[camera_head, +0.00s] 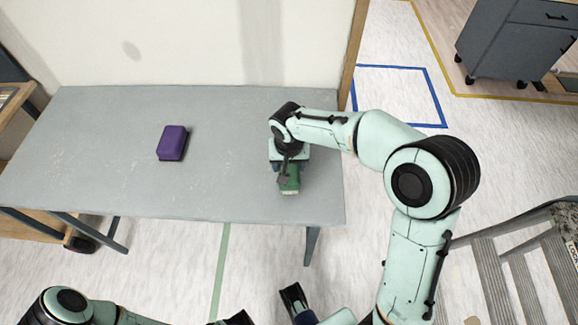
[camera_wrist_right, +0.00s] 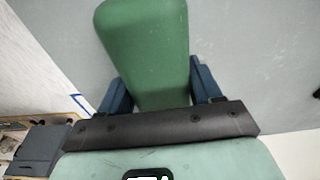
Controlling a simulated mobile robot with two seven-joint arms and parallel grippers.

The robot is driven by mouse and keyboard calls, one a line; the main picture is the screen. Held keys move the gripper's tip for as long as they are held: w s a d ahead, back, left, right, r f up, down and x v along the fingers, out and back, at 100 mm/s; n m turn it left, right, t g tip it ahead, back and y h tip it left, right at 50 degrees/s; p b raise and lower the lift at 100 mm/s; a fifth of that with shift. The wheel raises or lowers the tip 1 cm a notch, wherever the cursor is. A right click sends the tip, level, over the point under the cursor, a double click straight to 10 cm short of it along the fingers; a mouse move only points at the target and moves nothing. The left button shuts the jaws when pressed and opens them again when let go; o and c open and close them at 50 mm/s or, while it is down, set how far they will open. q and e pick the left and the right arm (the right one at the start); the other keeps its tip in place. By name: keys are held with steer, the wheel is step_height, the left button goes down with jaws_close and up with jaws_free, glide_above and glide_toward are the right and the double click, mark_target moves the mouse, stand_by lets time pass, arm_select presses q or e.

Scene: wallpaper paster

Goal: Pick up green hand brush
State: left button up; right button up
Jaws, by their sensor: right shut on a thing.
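The green hand brush (camera_head: 290,184) is at the right part of the grey table, partly hidden under my right gripper (camera_head: 288,168). In the right wrist view the brush's broad green body (camera_wrist_right: 148,45) lies between the two dark blue fingers of the right gripper (camera_wrist_right: 158,88). The right gripper is shut on the brush. I cannot tell whether the brush touches the table or is slightly above it. My left arm shows only in part at the bottom edge of the head view, and its jaw state is unclear.
A purple block (camera_head: 172,143) lies on the left-middle of the grey table (camera_head: 225,180). The tabletop between it and the brush is clear. A wall stands behind the table. A grey cabinet (camera_head: 510,45) is at the back right, and a slatted stepped structure (camera_head: 500,265) is at the lower right.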

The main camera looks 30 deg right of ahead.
step_height(320, 180, up, 18)
steer(key=p, duration=0.3)
steer(key=shift+f, duration=0.15)
